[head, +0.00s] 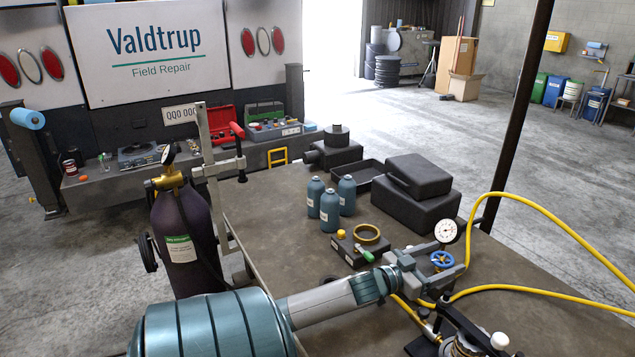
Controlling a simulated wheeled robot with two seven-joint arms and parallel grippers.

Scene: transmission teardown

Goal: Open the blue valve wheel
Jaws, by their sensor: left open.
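The blue valve wheel (442,260) is small and spoked, on the table right of centre in the head view. A round white pressure gauge (446,231) stands just behind it. My left gripper (445,262) reaches in from the lower left. Its grey jaws are open, one on the far side and one on the near side of the wheel. I cannot tell whether they touch it. The valve body below is mostly hidden by the gripper. My right gripper is not in view.
Yellow hoses (544,222) loop off to the right. A black and brass device (465,345) stands at the front edge. Blue bottles (330,210), a small box with a brass ring (367,234) and dark cases (412,205) stand behind. The table's right part is clear apart from hose.

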